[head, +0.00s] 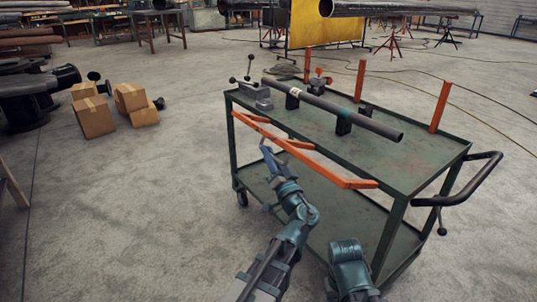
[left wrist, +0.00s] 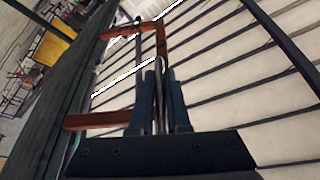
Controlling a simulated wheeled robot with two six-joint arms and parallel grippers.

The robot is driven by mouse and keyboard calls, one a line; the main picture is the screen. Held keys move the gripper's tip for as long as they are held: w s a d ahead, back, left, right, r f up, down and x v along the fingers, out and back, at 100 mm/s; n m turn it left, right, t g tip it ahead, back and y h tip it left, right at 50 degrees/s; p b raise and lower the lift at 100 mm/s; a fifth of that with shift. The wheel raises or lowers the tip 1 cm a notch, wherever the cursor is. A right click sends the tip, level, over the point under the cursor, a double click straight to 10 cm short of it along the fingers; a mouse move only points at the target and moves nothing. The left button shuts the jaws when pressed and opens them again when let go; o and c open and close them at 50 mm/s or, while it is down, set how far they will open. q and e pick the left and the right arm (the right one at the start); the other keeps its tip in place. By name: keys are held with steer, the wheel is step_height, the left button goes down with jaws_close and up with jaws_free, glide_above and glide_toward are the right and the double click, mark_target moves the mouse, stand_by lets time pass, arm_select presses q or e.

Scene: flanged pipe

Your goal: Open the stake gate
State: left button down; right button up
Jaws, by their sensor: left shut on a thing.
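The orange stake gate (head: 315,165) runs along the near long side of a green cart (head: 375,160), at about the height of its top. Its long bar stands out from the cart edge toward me at its right end. My left gripper (head: 266,150) reaches up to the gate from below, left of its middle. In the left wrist view orange gate parts (left wrist: 98,120) lie left of and beyond the fingers (left wrist: 158,90). The fingers are closed on a thin greyish part between them, which seems to belong to the gate; the contact is partly hidden.
A dark pipe (head: 375,124) lies on supports on the cart top. Orange stakes (head: 440,107) stand along the far side. A black push handle (head: 482,180) juts out at the right. Cardboard boxes (head: 95,117) sit on the left floor. The floor between boxes and cart is clear.

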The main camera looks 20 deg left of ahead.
arm_select(q)
steer(key=shift+r, duration=0.1)
arm_select(e)
steer(key=shift+r, duration=0.15)
arm_select(q)
steer(key=c, duration=0.9)
jaws_free()
